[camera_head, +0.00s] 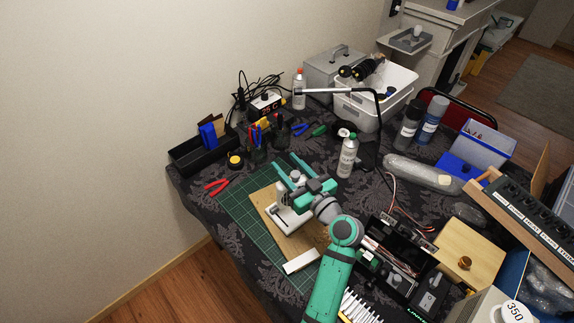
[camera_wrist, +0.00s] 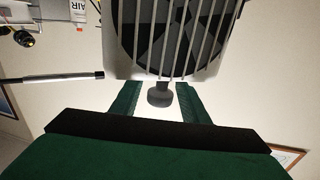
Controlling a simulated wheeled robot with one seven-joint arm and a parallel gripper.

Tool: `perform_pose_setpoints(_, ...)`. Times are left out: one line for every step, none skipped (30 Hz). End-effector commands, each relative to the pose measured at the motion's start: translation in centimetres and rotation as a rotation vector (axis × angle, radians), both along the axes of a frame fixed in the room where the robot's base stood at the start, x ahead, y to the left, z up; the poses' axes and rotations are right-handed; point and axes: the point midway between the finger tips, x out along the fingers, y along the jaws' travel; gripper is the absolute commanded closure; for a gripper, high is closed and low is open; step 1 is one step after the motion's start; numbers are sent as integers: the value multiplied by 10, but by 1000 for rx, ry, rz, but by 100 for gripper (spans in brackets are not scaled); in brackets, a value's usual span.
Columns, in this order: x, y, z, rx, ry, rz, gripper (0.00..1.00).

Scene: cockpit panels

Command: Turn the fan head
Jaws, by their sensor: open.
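A small white fan stands on a wooden board on the green cutting mat; its base (camera_head: 286,219) shows in the head view. In the wrist view the grey fan head (camera_wrist: 150,68) with its barred grille fills the top middle. A dark grey rounded knob (camera_wrist: 160,97) sticks out below the grille. My gripper (camera_wrist: 160,86) is open, with one green finger on each side of the knob and a gap to both. In the head view my gripper (camera_head: 288,168) is over the fan and hides part of its head.
The green mat (camera_head: 236,203) and wooden board (camera_head: 267,204) lie under the fan. Red-handled pliers (camera_head: 216,186) lie at the left. An open black electronics box (camera_head: 398,255) is at the right.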

Motion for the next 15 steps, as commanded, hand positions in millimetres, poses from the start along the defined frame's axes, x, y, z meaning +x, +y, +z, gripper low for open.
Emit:
perform_pose_setpoints(-4,-3,0,0,0,-2,59)
perform_pose_setpoints(-6,-5,-1,-1,1,-2,59)
perform_pose_setpoints(-11,-8,-1,-1,2,-2,59)
perform_pose_setpoints(-15,-11,-1,0,2,-3,59)
perform_pose_setpoints(-20,-14,-1,-1,2,-4,59)
perform_pose_setpoints(-26,-18,-1,0,1,-4,59)
perform_pose_setpoints(-31,-21,-1,0,2,-4,59)
perform_pose_setpoints(-36,-24,-1,0,2,-4,59)
perform_pose_setpoints(-43,-28,-1,0,2,-5,59)
perform_pose_setpoints(-48,-31,-1,0,2,-4,59)
perform_pose_setpoints(-52,-34,-1,0,2,-3,59)
perform_pose_setpoints(-58,-38,-1,-1,2,-4,59)
perform_pose_setpoints(-63,-40,-1,-1,2,-4,59)
perform_pose_setpoints(-67,-43,-1,-1,2,-3,59)
perform_pose_setpoints(-71,-46,-1,-1,2,-3,59)
